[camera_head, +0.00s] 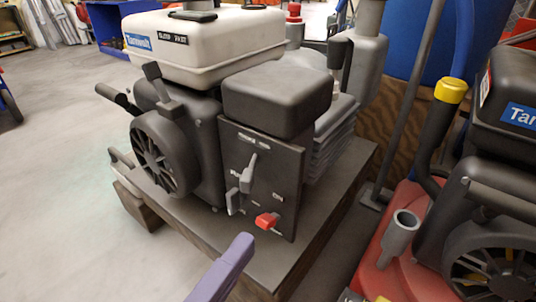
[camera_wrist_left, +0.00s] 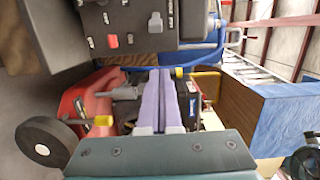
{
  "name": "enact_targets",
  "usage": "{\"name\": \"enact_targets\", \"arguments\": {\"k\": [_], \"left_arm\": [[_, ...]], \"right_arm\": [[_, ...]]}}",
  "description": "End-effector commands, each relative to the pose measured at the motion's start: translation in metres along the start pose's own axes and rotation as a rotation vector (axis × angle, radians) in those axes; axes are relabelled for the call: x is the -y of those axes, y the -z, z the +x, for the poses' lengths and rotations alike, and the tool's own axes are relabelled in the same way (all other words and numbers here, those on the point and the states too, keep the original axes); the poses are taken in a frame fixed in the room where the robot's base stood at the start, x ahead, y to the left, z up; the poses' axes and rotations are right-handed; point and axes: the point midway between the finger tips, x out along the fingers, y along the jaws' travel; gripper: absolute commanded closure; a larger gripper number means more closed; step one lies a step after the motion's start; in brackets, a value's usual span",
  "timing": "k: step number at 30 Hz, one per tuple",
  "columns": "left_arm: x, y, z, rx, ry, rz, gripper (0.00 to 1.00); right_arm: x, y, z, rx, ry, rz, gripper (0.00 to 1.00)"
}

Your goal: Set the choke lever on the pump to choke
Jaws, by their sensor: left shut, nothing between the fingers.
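The pump's dark engine has a black control panel (camera_head: 283,170) under its air cleaner box. Two grey levers show on the panel: a longer one (camera_head: 248,174), pointing up and slightly right, and a shorter one (camera_head: 233,202) below left. The small lettering does not let me tell for certain which is the choke lever. A red switch (camera_head: 266,221) sits lower right. My left gripper (camera_head: 243,243), with purple fingers, is shut and empty, below and apart from the panel. In the left wrist view its fingers (camera_wrist_left: 159,72) lie together, with the panel's red switch (camera_wrist_left: 113,41) beyond them.
The pump has a white tank (camera_head: 205,42) on top and stands on a dark-topped wooden block (camera_head: 262,262). A red machine (camera_head: 385,250) with a black engine stands close at right. The floor at left (camera_head: 60,180) is largely clear.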

Motion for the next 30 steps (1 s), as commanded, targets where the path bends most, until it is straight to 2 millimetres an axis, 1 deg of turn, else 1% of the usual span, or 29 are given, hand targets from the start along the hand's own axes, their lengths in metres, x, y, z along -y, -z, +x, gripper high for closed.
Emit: {"name": "enact_targets", "arguments": {"k": [1, 4, 13, 17, 20, 30], "left_arm": [[-0.006, 0.004, 0.0, -0.017, 0.007, 0.011, 1.0], [-0.005, 0.009, 0.0, -0.033, 0.015, 0.022, 1.0], [-0.004, 0.008, 0.0, -0.032, 0.016, 0.02, 1.0], [-0.005, 0.008, 0.008, -0.032, 0.017, 0.02, 1.0], [-0.005, 0.009, 0.023, -0.032, 0.019, 0.02, 1.0], [-0.005, 0.011, 0.095, -0.032, 0.02, 0.02, 1.0]], "right_arm": [[0.001, -0.002, 0.006, 0.0, 0.001, 0.001, 0.54], [0.001, -0.002, 0.006, -0.001, 0.003, 0.002, 0.54], [0.003, -0.001, 0.005, -0.001, 0.007, 0.006, 0.54], [0.003, -0.002, 0.008, -0.001, 0.007, 0.006, 0.54], [0.003, -0.004, 0.014, -0.001, 0.007, 0.006, 0.54], [0.004, -0.012, 0.038, -0.001, 0.006, 0.005, 0.54]]}}
